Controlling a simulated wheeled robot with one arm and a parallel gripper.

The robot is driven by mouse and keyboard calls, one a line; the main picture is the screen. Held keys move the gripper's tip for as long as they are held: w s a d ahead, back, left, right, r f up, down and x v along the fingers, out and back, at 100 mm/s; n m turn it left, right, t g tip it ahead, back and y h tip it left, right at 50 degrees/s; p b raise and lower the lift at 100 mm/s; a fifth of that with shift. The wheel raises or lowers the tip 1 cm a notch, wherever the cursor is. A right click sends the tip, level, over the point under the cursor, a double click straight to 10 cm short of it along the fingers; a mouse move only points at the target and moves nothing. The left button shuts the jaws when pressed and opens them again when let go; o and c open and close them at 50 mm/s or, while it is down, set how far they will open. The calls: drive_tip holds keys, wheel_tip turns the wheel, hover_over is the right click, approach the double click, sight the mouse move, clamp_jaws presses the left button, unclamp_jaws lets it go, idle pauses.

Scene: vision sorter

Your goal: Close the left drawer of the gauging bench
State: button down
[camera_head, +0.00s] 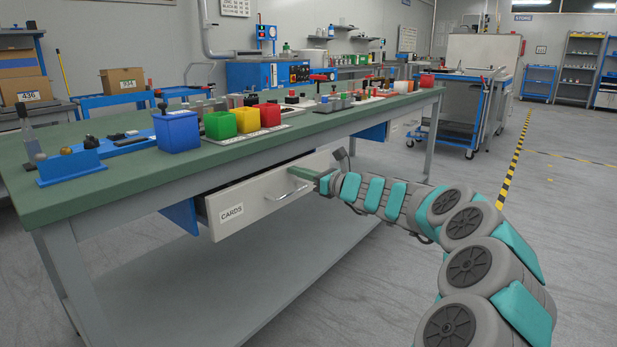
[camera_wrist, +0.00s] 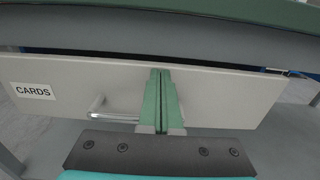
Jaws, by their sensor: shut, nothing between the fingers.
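The left drawer (camera_head: 255,200) of the gauging bench (camera_head: 135,186) has a pale front with a CARDS label and a bar handle. My gripper (camera_head: 302,174) is at the right part of the drawer front.
Blue, green, yellow and red bins (camera_head: 177,131) stand on the bench top with small parts around them. A second drawer (camera_head: 402,127) is under the bench's far end. A blue cart (camera_head: 462,115) stands beyond. The floor at the right is clear.

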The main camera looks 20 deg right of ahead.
sight(284, 166)
drive_tip(key=shift+w+a, duration=0.15)
drive_tip(key=shift+a, duration=0.05)
drive_tip(key=p+x, duration=0.4)
drive_tip(key=shift+w+a+r, duration=0.15)
drive_tip(key=shift+w+r, duration=0.05)
drive_tip(key=shift+w, duration=0.1)
drive_tip(key=shift+r, duration=0.1)
idle(0.3)
